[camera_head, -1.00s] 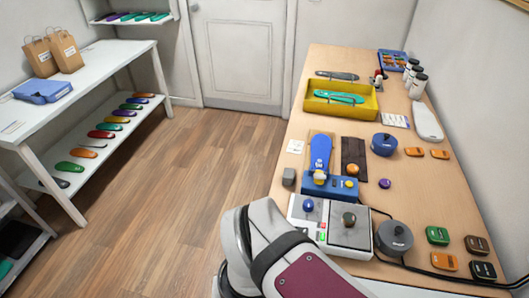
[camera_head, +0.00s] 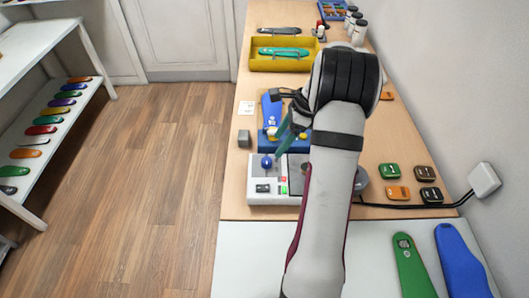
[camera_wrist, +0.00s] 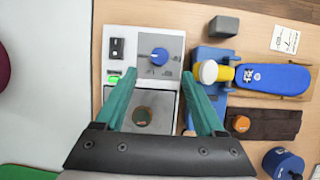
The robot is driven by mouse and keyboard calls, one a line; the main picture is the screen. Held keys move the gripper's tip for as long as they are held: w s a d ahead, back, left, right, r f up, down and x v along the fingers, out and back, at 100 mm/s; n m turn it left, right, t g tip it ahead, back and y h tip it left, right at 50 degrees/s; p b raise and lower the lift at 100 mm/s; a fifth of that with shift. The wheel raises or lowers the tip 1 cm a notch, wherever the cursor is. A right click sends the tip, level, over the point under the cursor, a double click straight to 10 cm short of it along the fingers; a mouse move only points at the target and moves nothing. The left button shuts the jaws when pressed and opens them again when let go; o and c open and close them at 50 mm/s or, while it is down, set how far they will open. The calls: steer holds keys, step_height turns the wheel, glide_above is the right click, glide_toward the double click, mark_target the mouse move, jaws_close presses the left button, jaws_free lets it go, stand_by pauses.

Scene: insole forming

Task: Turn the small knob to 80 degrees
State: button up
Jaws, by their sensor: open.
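The small blue knob (camera_head: 266,162) stands on the left part of the grey-and-white control box (camera_head: 265,199). In the wrist view the blue knob (camera_wrist: 159,56) sits on a grey dial panel, near the top centre. My gripper (camera_wrist: 160,73) is open, with teal fingers apart on either side and just below the knob in the picture. No contact with the knob shows. In the head view my gripper (camera_head: 282,152) hangs above the box, just right of the knob. The knob's exact angle is too small to read.
A black switch (camera_wrist: 117,47) and a green-lit button (camera_wrist: 114,80) lie left of the knob. A brown-green round piece (camera_wrist: 141,116) lies on the box's plate. A blue press with a blue insole (camera_wrist: 273,78) stands beside the box. A grey block (camera_wrist: 223,26) is nearby.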

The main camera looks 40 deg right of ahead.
mark_target(267, 160)
steer(key=x, duration=0.8)
steer(key=shift+a+f, duration=0.1)
jaws_close()
